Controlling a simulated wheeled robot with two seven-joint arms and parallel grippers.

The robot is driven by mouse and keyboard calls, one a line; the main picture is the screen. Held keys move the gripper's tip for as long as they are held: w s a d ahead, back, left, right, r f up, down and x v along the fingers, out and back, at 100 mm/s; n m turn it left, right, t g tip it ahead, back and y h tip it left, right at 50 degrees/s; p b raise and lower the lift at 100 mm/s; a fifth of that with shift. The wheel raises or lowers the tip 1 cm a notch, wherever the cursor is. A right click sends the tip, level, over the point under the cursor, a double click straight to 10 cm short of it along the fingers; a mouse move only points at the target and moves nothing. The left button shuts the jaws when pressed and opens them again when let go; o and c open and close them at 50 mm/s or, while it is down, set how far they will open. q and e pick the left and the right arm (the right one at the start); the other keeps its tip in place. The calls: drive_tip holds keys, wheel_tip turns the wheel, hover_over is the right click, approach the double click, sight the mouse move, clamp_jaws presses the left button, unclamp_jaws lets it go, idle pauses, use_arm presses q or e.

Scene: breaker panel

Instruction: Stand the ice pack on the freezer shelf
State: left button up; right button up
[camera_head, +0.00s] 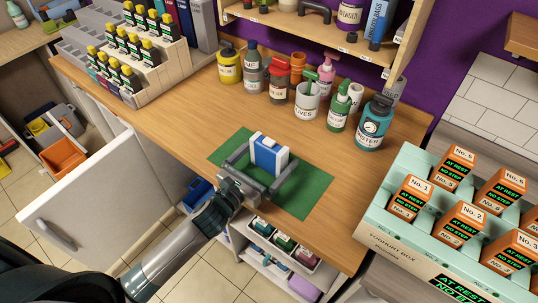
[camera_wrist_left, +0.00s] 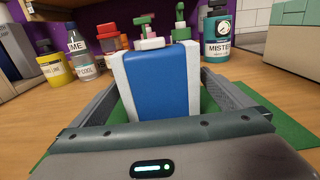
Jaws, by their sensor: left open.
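The ice pack (camera_head: 267,155), a blue block with white side edges, stands upright on a green mat (camera_head: 312,190) on the wooden counter. In the left wrist view the ice pack (camera_wrist_left: 160,82) fills the middle. My left gripper (camera_head: 265,160) is open, its fingers on either side of the pack and not closed on it. A white door (camera_head: 85,208), likely the freezer's, stands open at the lower left. Shelves with bins (camera_head: 275,240) show under the counter edge; the freezer shelf itself cannot be made out clearly. My right gripper is out of view.
Several bottles and jars, including a yellow one (camera_head: 229,66) and a teal one (camera_head: 373,125), stand behind the mat. A stepped rack of small bottles (camera_head: 150,75) is at the back left. A pale green box (camera_head: 400,222) with orange cartons stands at the right.

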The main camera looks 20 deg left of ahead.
sight(268, 151)
use_arm(q)
drive_tip(key=c, duration=1.5)
drive_tip(key=shift+r, duration=0.1)
drive_tip(key=shift+c, duration=0.2)
drive_tip(key=shift+r, duration=0.6)
drive_tip(key=r, duration=0.1)
drive_tip(key=r+b, duration=0.1)
drive_tip(key=r, duration=0.1)
drive_tip(key=shift+s+d+r, duration=0.1)
drive_tip(key=shift+s+d, duration=0.1)
drive_tip(key=shift+d, duration=0.2)
drive_tip(key=s+d+r+b, duration=0.1)
drive_tip(key=s+d+r, duration=0.5)
drive_tip(key=d, duration=0.3)
drive_tip(key=shift+r, duration=0.3)
